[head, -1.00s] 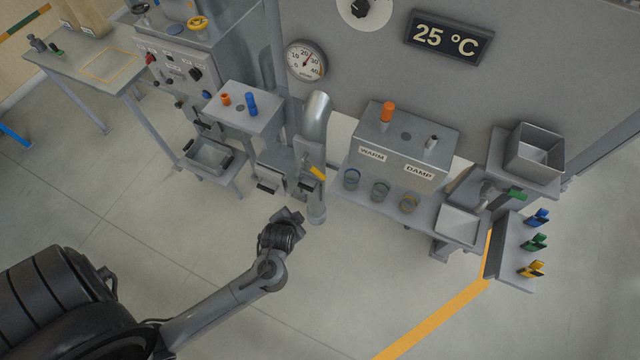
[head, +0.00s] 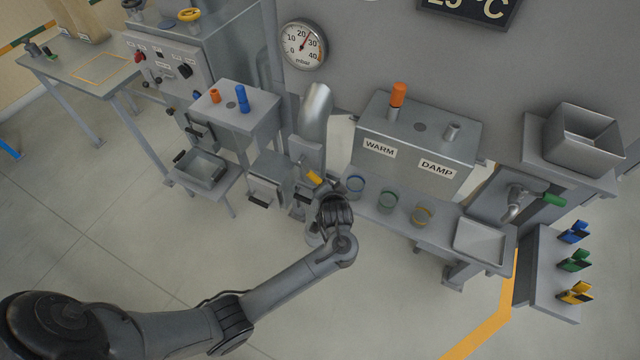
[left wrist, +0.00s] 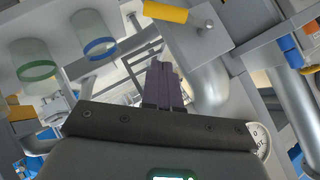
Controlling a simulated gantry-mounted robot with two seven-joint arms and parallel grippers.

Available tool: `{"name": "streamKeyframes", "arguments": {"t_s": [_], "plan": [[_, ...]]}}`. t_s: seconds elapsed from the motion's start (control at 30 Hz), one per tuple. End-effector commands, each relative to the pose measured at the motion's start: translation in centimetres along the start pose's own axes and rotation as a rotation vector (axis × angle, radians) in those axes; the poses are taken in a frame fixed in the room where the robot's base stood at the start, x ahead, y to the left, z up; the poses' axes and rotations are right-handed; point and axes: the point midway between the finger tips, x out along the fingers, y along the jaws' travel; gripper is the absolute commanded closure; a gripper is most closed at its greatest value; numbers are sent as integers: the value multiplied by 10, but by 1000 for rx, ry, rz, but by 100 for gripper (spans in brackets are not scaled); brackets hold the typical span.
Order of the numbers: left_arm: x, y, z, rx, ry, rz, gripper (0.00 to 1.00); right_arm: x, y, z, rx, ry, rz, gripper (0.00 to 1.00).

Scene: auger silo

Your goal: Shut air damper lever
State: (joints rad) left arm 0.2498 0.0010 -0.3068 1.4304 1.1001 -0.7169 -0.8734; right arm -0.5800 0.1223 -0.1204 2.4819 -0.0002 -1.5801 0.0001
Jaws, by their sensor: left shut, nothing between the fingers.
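The air damper lever looks to be the yellow-handled lever (head: 314,178) on the grey vertical duct (head: 314,115) in the middle of the head view. Its yellow handle (left wrist: 166,12) also shows at the top of the left wrist view. My left gripper (head: 318,205) is just below and beside the handle in the head view, partly hidden by its own wrist. In the left wrist view the fingers (left wrist: 162,82) are together and empty, with a gap between them and the yellow handle. My right gripper is in neither view.
A bench box marked WARM and DAMP (head: 418,140) stands right of the duct, with several glass jars (head: 387,201) on the ledge before it. A small stand with a blue knob (head: 242,98) is to the left. The floor in front is clear.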

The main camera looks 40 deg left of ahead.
Motion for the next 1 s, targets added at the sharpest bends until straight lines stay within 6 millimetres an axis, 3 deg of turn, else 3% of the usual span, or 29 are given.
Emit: {"name": "streamKeyframes", "arguments": {"t_s": [0.4,0.63,1.0], "plan": [[78,1,2,0,-2,-1,100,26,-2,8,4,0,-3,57],[96,1,22,1,-1,0,100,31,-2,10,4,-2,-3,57],[102,0,29,-1,0,1,100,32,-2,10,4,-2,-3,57]]}}
